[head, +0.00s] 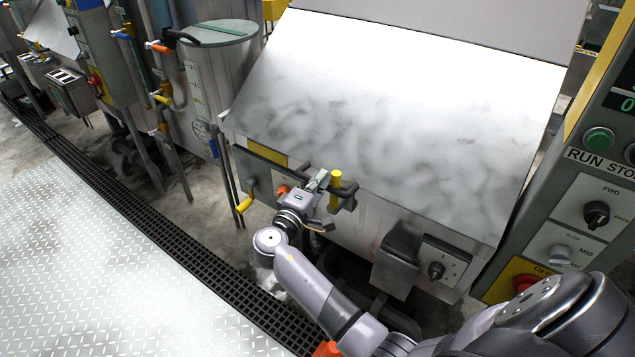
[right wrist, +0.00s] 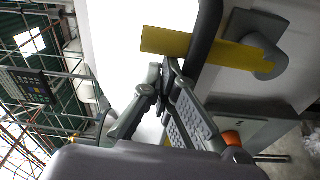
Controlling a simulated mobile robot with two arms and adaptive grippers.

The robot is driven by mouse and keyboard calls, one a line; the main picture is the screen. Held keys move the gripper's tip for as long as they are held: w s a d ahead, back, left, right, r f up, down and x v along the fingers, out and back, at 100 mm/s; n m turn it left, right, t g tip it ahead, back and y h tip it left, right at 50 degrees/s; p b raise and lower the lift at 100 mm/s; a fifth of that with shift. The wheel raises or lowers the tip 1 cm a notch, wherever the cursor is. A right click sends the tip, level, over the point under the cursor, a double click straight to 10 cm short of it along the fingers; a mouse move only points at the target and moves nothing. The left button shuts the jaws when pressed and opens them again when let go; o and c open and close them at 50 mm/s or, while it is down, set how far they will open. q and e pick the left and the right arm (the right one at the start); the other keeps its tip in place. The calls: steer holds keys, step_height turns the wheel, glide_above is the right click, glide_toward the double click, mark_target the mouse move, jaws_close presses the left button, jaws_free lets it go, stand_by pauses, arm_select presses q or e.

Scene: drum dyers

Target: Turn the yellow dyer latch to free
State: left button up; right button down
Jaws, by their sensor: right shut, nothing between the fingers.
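The yellow latch handle (head: 336,184) stands upright on a dark bracket at the front edge of the big steel dyer (head: 380,120). In the right wrist view the yellow bar (right wrist: 172,42) runs across the top, passing a dark curved bar. My right gripper (head: 319,180) is shut and empty, just left of the handle in the head view. Its fingertips (right wrist: 170,66) end close to the yellow bar; I cannot tell whether they touch it. The handle's lower end is partly hidden by the bracket. My left gripper is not in view.
A grey switch box (head: 437,266) and a control panel (head: 590,215) with knobs are at the right. A floor grate (head: 150,225) runs along the front, beside open tread-plate floor (head: 90,270).

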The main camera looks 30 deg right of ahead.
mark_target(334, 182)
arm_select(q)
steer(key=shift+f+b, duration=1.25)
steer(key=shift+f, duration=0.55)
arm_select(e)
steer(key=shift+s+d+r+m, duration=0.1)
steer(key=shift+s+d+m, duration=0.25)
steer(key=shift+s+m, duration=0.35)
steer(key=shift+s+d+r+m, duration=0.1)
steer(key=shift+s+d+m, duration=0.3)
steer(key=shift+s, duration=0.5)
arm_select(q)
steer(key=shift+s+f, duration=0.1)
arm_select(e)
steer(key=shift+a+f, duration=0.1)
steer(key=shift+f, duration=0.05)
